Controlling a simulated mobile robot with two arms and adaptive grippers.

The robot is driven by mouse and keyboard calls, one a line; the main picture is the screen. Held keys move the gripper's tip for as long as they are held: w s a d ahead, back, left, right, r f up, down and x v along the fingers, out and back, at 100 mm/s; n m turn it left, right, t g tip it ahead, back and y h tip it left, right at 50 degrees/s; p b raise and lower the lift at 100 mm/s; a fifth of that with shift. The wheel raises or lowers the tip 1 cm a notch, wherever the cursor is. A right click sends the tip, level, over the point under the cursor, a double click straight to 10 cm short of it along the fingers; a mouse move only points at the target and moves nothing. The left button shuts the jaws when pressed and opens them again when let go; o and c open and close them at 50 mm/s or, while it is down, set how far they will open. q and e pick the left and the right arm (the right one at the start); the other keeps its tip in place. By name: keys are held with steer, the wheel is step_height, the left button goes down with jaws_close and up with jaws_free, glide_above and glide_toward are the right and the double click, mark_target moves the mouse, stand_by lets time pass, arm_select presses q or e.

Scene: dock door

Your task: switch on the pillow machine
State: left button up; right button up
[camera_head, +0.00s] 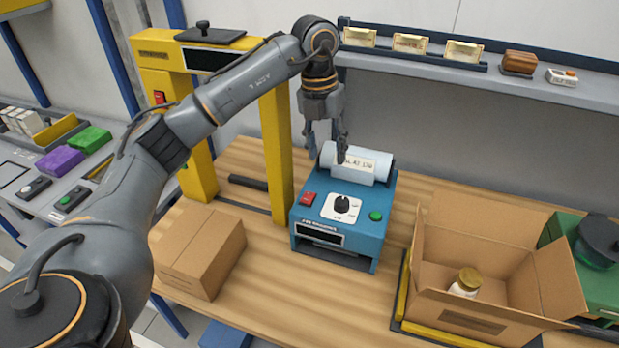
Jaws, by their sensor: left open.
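The blue pillow machine (333,251) stands on the wooden bench in the middle of the view, with a pale film roll (378,160) on top. Its sloping front has a red switch (308,198) at left, a black dial (342,204) on a white plate, and a green button (376,215) at right. I cannot tell the red switch's position. My left gripper (326,154) is open and points down, its fingers overlapping the left end of the roll in the view; I cannot tell if they touch it. It looks empty. My right gripper is not in view.
A yellow frame (279,150) stands left of the machine, under my left arm. A closed carton (201,250) is at front left. An open carton (439,258) with a jar (466,283) stands right. A grey shelf (494,78) runs behind. A bare bench strip separates machine and open carton.

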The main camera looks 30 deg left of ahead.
arm_select(q)
steer(key=a+r+n+y, duration=0.1)
steer(key=a+r, duration=0.1)
steer(key=a, duration=0.2)
steer(key=p, duration=0.3)
glide_toward(309, 194)
step_height(309, 194, down, 7)
steer(key=shift+w+d+f, duration=0.1)
steer(key=shift+d+f, duration=0.05)
steer(key=shift+f, duration=0.1)
jaws_close()
